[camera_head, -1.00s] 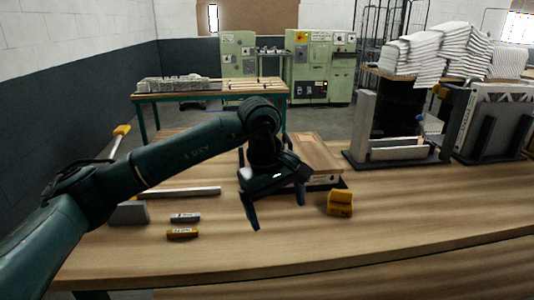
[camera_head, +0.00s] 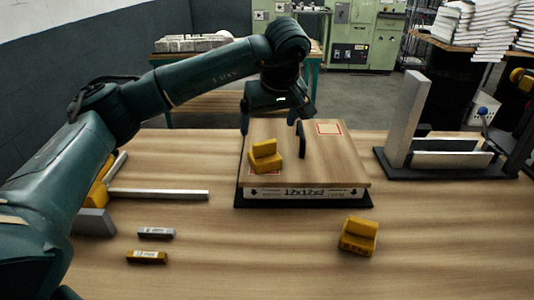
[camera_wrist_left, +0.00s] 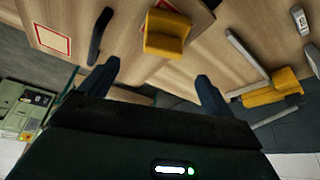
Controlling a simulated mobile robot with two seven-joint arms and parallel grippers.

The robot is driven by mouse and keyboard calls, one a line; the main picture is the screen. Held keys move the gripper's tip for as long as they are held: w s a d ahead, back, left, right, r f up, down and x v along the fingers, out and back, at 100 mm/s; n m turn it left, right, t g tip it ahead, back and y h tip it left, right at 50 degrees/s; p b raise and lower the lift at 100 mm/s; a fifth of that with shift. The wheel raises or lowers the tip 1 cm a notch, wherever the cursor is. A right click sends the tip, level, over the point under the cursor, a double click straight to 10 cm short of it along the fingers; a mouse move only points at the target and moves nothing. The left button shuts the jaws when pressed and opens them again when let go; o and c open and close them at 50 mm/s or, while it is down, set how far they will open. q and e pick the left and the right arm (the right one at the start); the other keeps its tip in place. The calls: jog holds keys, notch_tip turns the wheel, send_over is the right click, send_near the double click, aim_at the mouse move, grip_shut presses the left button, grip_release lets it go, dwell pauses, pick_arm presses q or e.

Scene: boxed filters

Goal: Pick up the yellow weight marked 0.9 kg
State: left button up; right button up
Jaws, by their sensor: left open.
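A yellow stepped weight (camera_head: 265,156) sits on top of the flat box (camera_head: 290,192); it shows near the top of the left wrist view (camera_wrist_left: 168,32). A second yellow weight (camera_head: 358,236) stands on the table, right of the box. I cannot read a 0.9 kg mark on either. A small yellow bar (camera_head: 147,257) with a label lies at the front left. My left gripper (camera_head: 270,122) is open and empty above the back of the box, beyond the weight on it. In the left wrist view its fingers (camera_wrist_left: 158,72) point toward that weight, apart from it. My right gripper is not in view.
A dark upright piece (camera_head: 301,140) stands beside the weight on the box. A grey bar (camera_head: 156,233) and a long metal bar (camera_head: 158,194) lie at left. A black stand (camera_head: 440,163) with grey panels is at right. The front middle of the table is clear.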

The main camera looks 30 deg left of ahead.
aim_at(265, 142)
pick_arm(q)
jog(key=x, duration=0.4)
jog(key=f, duration=0.1)
jog(key=f+p, duration=0.1)
jog(key=f, duration=0.2)
jog(key=shift+w+a+f, duration=0.1)
jog(key=shift+a+f, duration=0.15)
jog(key=shift+a, duration=0.15)
jog(key=shift+w+a+f, duration=0.1)
jog(key=shift+w+f, duration=0.05)
jog(key=shift+f, duration=0.35)
jog(key=c, duration=1.6)
jog(key=shift+w+r+p, duration=0.1)
jog(key=shift+r+p, duration=0.05)
jog(key=shift+p, duration=0.15)
jog(key=shift+c, duration=0.8)
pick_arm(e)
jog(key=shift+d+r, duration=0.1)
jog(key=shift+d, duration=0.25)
pick_arm(q)
jog(key=shift+r, duration=0.1)
